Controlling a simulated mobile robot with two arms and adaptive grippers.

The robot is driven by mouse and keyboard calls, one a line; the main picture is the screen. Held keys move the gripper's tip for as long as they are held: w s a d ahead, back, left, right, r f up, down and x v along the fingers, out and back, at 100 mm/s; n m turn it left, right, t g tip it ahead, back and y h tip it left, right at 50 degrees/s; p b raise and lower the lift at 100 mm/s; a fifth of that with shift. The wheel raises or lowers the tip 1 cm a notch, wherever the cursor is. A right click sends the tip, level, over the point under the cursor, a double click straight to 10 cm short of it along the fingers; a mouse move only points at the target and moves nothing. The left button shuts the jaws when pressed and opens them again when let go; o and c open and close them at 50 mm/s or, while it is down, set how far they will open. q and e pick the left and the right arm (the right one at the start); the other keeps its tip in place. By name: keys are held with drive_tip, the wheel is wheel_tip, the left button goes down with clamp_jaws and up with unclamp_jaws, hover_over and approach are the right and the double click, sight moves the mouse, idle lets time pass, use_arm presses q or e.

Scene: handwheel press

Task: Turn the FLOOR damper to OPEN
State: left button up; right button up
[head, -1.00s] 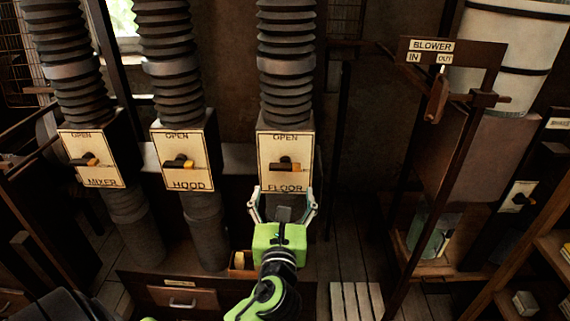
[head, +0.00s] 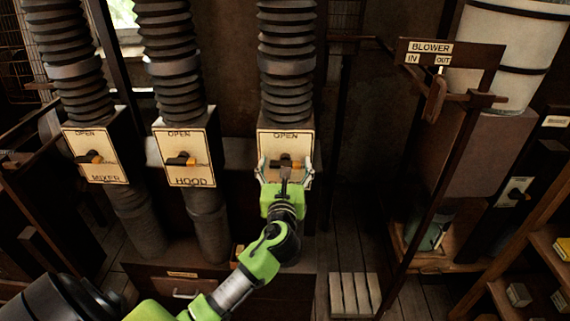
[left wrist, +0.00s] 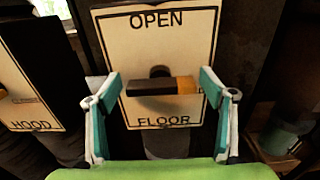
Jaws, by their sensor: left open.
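The FLOOR damper plate (head: 298,145) is the rightmost of three cream plates under ribbed ducts. Its handle (left wrist: 160,86) lies horizontal in the left wrist view, dark with an orange end pointing right, and OPEN is lettered at the plate's top. In the head view the handle (head: 287,163) shows just above my gripper. My left gripper (head: 286,174) is open in front of the lower plate. In the left wrist view its fingers (left wrist: 160,98) stand either side of the handle, with a gap to each end. Contact does not show. My right gripper is not in view.
The HOOD plate (head: 187,158) and MIXER plate (head: 97,156) stand to the left, each with a similar handle. A BLOWER sign (head: 431,47) with a hanging handle is on a frame at right. A drawer cabinet (head: 225,284) is below.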

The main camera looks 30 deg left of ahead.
use_arm(q)
drive_tip(key=c, duration=1.1)
drive_tip(key=n, duration=0.4)
drive_tip(key=shift+b, duration=0.35)
drive_tip(key=n+b, duration=0.1)
drive_tip(key=n, duration=0.3)
drive_tip(key=shift+f+n, duration=0.15)
drive_tip(key=shift+n, duration=0.15)
drive_tip(key=n+b, duration=0.2)
drive_tip(key=n, duration=0.3)
drive_tip(key=shift+a, duration=0.1)
drive_tip(key=n+b, duration=0.1)
drive_tip(key=n, duration=0.2)
drive_tip(key=shift+n, duration=0.6)
